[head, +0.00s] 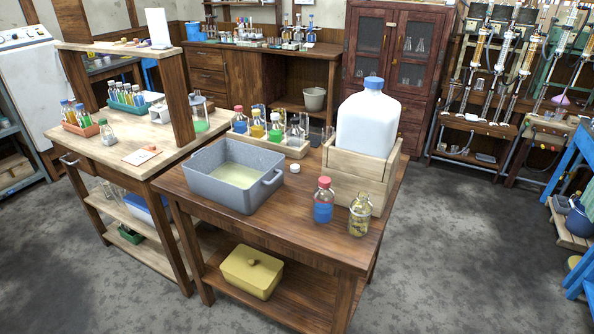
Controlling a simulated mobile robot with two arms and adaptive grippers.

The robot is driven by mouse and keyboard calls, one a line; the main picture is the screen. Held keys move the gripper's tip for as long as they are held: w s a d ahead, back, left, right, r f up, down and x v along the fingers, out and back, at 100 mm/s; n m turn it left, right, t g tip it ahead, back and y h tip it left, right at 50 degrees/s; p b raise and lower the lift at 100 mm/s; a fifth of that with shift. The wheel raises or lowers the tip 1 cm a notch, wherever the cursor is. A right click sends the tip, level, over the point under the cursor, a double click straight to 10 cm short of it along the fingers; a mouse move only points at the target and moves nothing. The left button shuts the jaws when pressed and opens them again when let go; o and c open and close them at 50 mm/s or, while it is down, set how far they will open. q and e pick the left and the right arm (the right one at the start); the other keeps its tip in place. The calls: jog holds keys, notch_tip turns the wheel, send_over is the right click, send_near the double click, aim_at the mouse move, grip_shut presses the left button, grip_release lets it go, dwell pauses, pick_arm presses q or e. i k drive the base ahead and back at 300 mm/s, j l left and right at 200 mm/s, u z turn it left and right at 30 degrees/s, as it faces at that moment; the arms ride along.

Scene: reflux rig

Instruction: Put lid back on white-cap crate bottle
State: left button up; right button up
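A small white lid (294,168) lies alone on the brown wooden table, just in front of a light wooden crate (262,146). The crate holds several small bottles and sits behind the grey basin. In it I see a red-capped bottle (240,122), a bottle with yellow liquid (257,127), a blue-capped bottle with green liquid (276,131) and a clear bottle (295,137) at the right end. The bottles are too small here to tell which one has no lid. Neither of my grippers is in view.
A grey basin (213,188) of pale liquid stands left of the lid. A big white jug (368,127) in a wooden box (350,177) stands right. A red-capped bottle with blue liquid (323,206) and a glass jar (360,215) stand at the front.

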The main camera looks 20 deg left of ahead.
aim_at(361, 210)
jog(key=i+j+z, duration=0.1)
jog(key=j, duration=0.3)
jog(key=i+j+z, duration=0.1)
jog(key=j, duration=0.3)
jog(key=i+j+z, duration=0.15)
jog(key=j, duration=0.3)
jog(key=i+j+z, duration=0.1)
jog(key=j, duration=0.3)
jog(key=i+j+z, duration=0.1)
jog(key=j, duration=0.35)
